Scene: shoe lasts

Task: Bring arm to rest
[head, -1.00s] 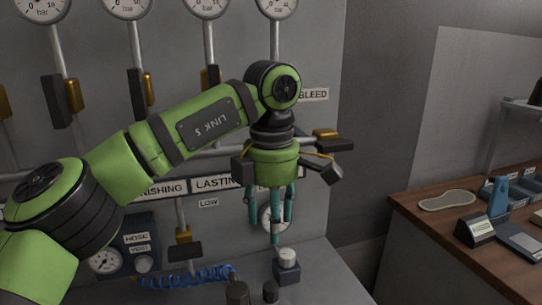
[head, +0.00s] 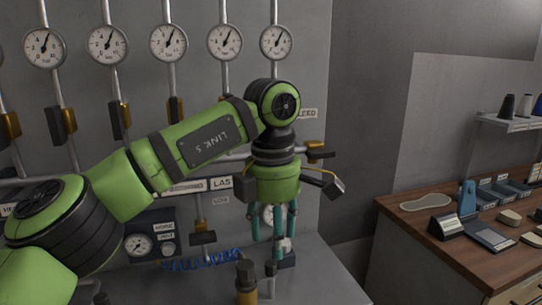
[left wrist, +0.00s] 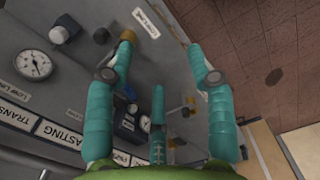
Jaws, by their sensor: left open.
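My left arm, green and black, comes in from the left of the head view and bends down at the wrist. Its gripper (head: 276,238) points downward with teal fingers spread, above the grey bench top (head: 325,285) and in front of the grey panel. In the left wrist view the teal fingers of the left gripper (left wrist: 160,60) stand apart with nothing held between them. The fingertips partly cover small fittings behind them in the head view. My right gripper is in neither current view.
Pressure gauges (head: 168,43) on pipes line the panel, with valve handles below. A wooden table (head: 395,213) with an insole (head: 426,201) and trays stands at the right.

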